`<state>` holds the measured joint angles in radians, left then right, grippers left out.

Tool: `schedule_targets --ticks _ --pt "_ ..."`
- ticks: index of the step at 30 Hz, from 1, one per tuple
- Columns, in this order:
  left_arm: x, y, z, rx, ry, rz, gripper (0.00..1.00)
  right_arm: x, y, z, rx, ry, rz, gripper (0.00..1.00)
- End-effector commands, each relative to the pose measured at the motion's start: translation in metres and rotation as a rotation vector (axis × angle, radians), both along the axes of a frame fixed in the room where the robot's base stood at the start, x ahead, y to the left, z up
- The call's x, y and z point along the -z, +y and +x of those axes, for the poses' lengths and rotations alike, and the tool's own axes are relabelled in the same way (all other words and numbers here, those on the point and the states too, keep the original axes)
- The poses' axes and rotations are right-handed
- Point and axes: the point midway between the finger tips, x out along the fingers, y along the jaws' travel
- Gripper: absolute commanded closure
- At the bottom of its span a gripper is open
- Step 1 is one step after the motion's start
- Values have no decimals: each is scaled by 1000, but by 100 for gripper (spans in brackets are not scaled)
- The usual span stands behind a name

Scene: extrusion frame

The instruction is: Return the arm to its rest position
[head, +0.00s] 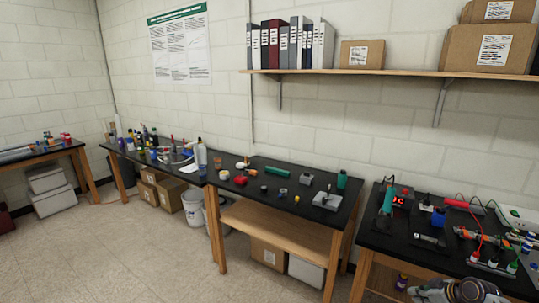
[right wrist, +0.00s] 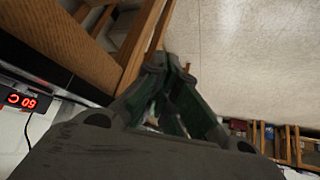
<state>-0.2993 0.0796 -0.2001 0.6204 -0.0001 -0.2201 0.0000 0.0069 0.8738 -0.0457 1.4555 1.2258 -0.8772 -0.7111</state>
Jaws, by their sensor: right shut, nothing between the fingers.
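My right gripper (right wrist: 168,66) shows in the right wrist view with its dark green-grey fingers together and nothing between them. It hangs in the air beside wooden table framing and above the pale floor. In the head view, a grey part of my right arm (head: 458,291) shows at the bottom right edge, in front of the right-hand bench (head: 375,241). My left gripper is outside both views.
A red-digit display (right wrist: 22,101) is at the left of the wrist view. The right bench carries electronics and a blue-topped part (head: 438,217). A middle bench (head: 262,217) holds small parts. Tiled floor (head: 120,250) is open at left.

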Motion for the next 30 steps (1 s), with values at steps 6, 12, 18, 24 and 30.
schedule_targets --ticks 6,12,18,24,30 --pt "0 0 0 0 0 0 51 92 -11 -33 136 78 -15 100" --pt "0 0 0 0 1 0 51 171 -11 -74 232 148 -40 100" --pt "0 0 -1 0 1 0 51 242 -1 -124 306 215 -69 100" --pt "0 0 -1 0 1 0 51 307 19 -180 356 280 -98 100" --pt "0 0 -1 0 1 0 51 363 48 -241 382 342 -126 100"
